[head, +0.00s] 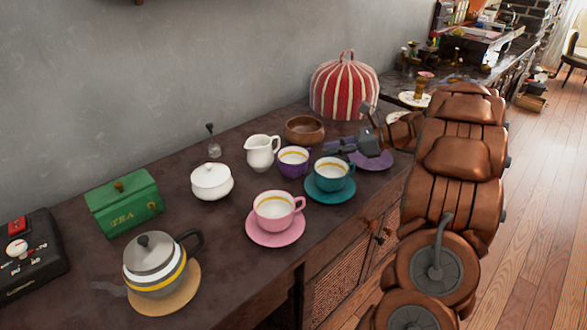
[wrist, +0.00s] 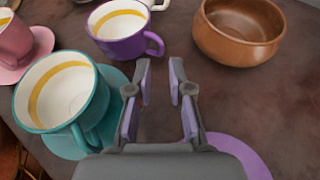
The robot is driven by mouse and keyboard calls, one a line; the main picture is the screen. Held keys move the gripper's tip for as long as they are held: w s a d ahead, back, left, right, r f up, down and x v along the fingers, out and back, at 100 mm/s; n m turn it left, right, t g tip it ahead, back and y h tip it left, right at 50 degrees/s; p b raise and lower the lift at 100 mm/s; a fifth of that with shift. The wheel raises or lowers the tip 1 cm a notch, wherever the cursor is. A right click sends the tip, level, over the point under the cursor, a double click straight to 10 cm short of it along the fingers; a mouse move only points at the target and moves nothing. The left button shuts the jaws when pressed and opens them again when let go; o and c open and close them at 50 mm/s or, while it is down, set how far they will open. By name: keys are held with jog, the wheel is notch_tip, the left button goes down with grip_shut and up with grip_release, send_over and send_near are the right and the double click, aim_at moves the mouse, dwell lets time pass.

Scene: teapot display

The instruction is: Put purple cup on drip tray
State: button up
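The purple cup (head: 292,170) stands upright on the dark tabletop, with a white inside and a yellow band. In the wrist view the purple cup (wrist: 122,48) is at the top, its handle pointing right toward my fingertips. My gripper (head: 333,147) is just right of the cup in the head view. In the wrist view my gripper (wrist: 160,80) is open, with a clear gap and nothing between its fingers. The fingertips appear close to the handle but not around it. I cannot tell which thing is the drip tray.
The teal cup (wrist: 58,95) on its saucer is close left of my fingers. The wooden bowl (wrist: 238,32) is to the right, and an empty purple saucer (head: 372,161) lies under my arm. A white creamer (head: 261,152) and pink cup (head: 275,217) stand nearby.

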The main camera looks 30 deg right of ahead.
aim_at(297, 162)
jog(key=shift+b+x, duration=0.6)
jog(key=shift+x, duration=2.2)
jog(key=shift+d+f, duration=0.1)
jog(key=shift+c, duration=0.3)
grip_shut()
